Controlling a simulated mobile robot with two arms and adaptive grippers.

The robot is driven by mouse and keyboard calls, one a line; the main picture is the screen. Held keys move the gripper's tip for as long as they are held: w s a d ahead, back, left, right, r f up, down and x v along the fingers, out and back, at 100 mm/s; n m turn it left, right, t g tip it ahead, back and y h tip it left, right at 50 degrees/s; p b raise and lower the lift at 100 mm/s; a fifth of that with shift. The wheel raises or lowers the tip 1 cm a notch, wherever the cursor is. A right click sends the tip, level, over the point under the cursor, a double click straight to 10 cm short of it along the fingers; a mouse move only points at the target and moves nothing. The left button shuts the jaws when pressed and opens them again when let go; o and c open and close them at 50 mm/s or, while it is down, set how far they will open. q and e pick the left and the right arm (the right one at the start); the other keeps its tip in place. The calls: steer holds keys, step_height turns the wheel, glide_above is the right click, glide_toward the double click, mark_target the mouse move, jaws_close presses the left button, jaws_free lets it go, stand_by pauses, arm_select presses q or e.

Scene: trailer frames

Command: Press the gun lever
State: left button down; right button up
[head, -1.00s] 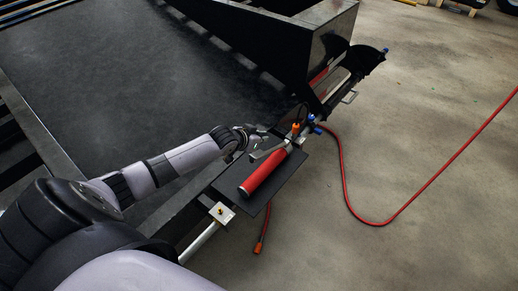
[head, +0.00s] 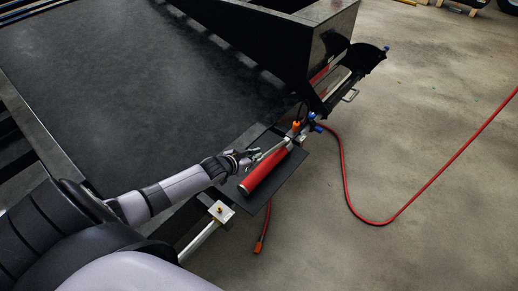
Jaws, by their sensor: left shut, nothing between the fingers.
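The gun (head: 266,174) has a red cylindrical body and lies on a small dark plate at the trailer frame's edge. Its lever (head: 271,152) is a thin grey bar along the upper left side of the red body. An orange part (head: 296,126) and blue fittings sit at its far end. My left gripper (head: 250,155) is shut and empty, with its fingertips close beside the lever's free end. Whether they touch the lever I cannot tell. My right gripper is not in view.
The small dark plate (head: 291,172) juts out from the black trailer frame (head: 130,90). A red hose (head: 345,190) runs from the gun's far end across the floor. A metal block (head: 220,211) sits near the plate's front. The concrete floor at right is largely clear.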

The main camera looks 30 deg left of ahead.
arm_select(q)
steer(key=f, duration=0.1)
steer(key=s+f+b, duration=0.1)
steer(key=f, duration=0.1)
steer(key=s+f, duration=0.1)
steer(key=f, duration=0.1)
steer(key=shift+a+f, duration=0.1)
steer(key=shift+s+f, duration=0.15)
steer(key=shift+s, duration=0.1)
steer(key=shift+f, duration=0.1)
steer(key=r+p, duration=0.2)
steer(key=w+r+p, duration=0.1)
steer(key=r, duration=0.1)
steer(key=shift+r+p, duration=0.4)
steer(key=f+v, duration=0.1)
steer(key=v, duration=0.9)
steer(key=shift+s+p, duration=0.4)
steer(key=shift+p, duration=0.05)
steer(key=shift+f, duration=0.15)
